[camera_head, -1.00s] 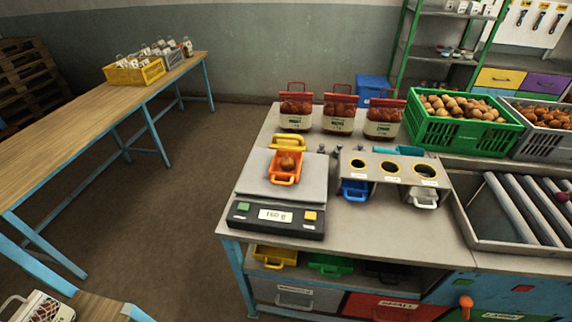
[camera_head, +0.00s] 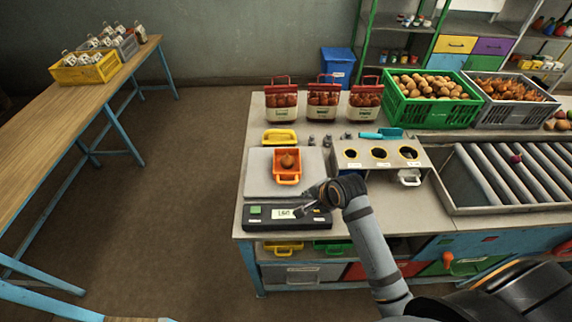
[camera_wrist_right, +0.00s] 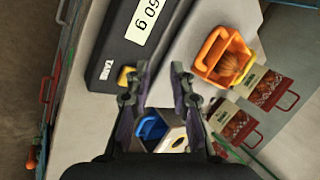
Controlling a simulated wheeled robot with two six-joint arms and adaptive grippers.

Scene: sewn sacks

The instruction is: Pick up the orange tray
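The orange tray (camera_head: 287,168) sits on the plate of the scale (camera_head: 262,183) and holds a brownish round item; its handle points toward the scale's front. My right gripper (camera_head: 306,206) is above the scale's front right part, in front of the tray and apart from it. In the right wrist view the gripper (camera_wrist_right: 159,75) has its two fingers spread with nothing between them, and the orange tray (camera_wrist_right: 211,55) lies to the right of the fingers. The scale's display (camera_wrist_right: 147,22) is partly visible there. My left gripper is not in view.
A yellow tray (camera_head: 280,137) stands behind the scale. A grey holder with round holes (camera_head: 362,160) stands right of it, with a blue tray (camera_wrist_right: 152,128) below. Red-topped sacks (camera_head: 323,101) and a green crate (camera_head: 420,115) stand at the back.

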